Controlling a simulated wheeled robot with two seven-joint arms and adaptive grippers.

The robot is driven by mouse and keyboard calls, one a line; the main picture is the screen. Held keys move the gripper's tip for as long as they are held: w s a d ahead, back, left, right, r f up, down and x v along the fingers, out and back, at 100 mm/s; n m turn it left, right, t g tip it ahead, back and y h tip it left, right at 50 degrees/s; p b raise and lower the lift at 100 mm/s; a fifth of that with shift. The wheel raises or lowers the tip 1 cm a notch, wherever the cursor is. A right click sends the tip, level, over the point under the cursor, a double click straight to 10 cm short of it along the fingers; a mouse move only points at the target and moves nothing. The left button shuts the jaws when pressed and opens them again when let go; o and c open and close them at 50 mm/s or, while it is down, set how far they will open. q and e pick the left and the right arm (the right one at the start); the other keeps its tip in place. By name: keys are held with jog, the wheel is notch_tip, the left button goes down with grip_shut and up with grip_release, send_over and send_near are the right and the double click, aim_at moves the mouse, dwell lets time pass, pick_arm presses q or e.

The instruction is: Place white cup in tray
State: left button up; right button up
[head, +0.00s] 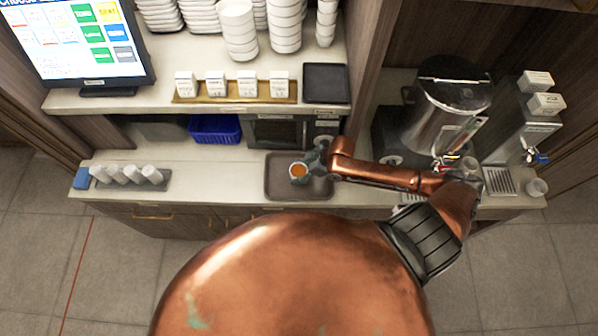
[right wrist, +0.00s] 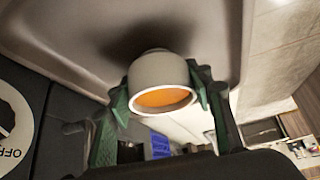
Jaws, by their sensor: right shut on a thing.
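The white cup (head: 298,173) holds an orange liquid and is over the dark brown tray (head: 284,191) on the lower counter. My right gripper (head: 304,173) is shut around the cup's sides. In the right wrist view the cup (right wrist: 158,73) sits between the green fingers (right wrist: 162,92), with its orange contents facing the camera. The tray surface (right wrist: 60,42) lies beyond its base with a dark shadow on it. The cup looks close to the tray; I cannot tell whether it touches. My left gripper is not in view.
A coffee urn (head: 450,100) and a dispenser (head: 515,120) stand on the right. A blue basket (head: 214,129) is under the shelf. Stacked white bowls (head: 238,30) stand above.

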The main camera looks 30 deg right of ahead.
jog(key=shift+f, duration=0.2)
jog(key=o, duration=1.4)
jog(key=shift+f, duration=0.1)
jog(key=shift+o, duration=0.2)
jog(key=v, duration=1.2)
jog(key=shift+b, duration=0.3)
